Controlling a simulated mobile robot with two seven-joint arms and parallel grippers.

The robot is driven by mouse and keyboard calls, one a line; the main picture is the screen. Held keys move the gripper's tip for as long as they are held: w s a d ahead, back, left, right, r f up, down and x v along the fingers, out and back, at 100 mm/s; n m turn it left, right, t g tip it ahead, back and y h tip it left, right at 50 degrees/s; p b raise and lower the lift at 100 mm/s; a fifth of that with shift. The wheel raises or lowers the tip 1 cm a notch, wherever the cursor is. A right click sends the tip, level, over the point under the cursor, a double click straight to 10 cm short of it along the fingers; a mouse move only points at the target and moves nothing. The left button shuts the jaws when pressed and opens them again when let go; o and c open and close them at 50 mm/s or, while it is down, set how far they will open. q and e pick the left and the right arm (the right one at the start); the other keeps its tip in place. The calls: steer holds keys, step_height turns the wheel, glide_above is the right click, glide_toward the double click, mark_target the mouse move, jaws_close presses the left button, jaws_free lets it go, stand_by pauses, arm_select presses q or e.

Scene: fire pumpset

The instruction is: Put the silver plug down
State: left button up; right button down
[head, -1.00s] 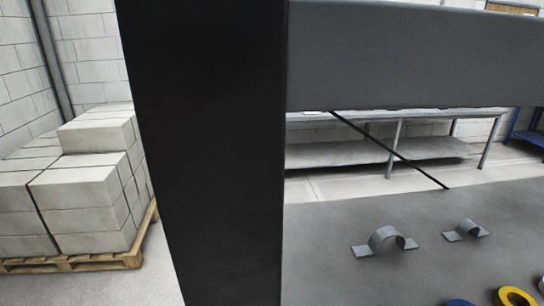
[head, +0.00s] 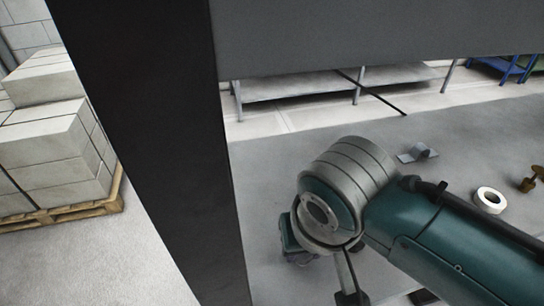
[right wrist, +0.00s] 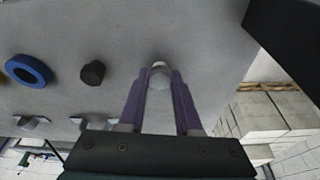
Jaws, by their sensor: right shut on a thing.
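My right gripper (right wrist: 160,88) shows in the right wrist view with its two purple fingers pointing at the grey tabletop. It is shut on the silver plug (right wrist: 160,77), a small pale grey piece between the fingertips. Whether the plug touches the tabletop (right wrist: 205,35) cannot be told. In the head view my right arm crosses from the lower right, and its bulky wrist hides most of the gripper and the plug. My left gripper is in neither view.
A bracket (head: 418,153), a white ring (head: 490,200) and a brown fitting (head: 532,182) rest on the tabletop. The wrist view shows a blue ring (right wrist: 28,71) and a dark plug (right wrist: 93,72) to the left. A black post (head: 150,130) stands close by.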

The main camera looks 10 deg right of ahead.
steer(key=shift+f, duration=0.2)
steer(key=shift+f, duration=0.2)
steer(key=c, duration=0.6)
jaws_free()
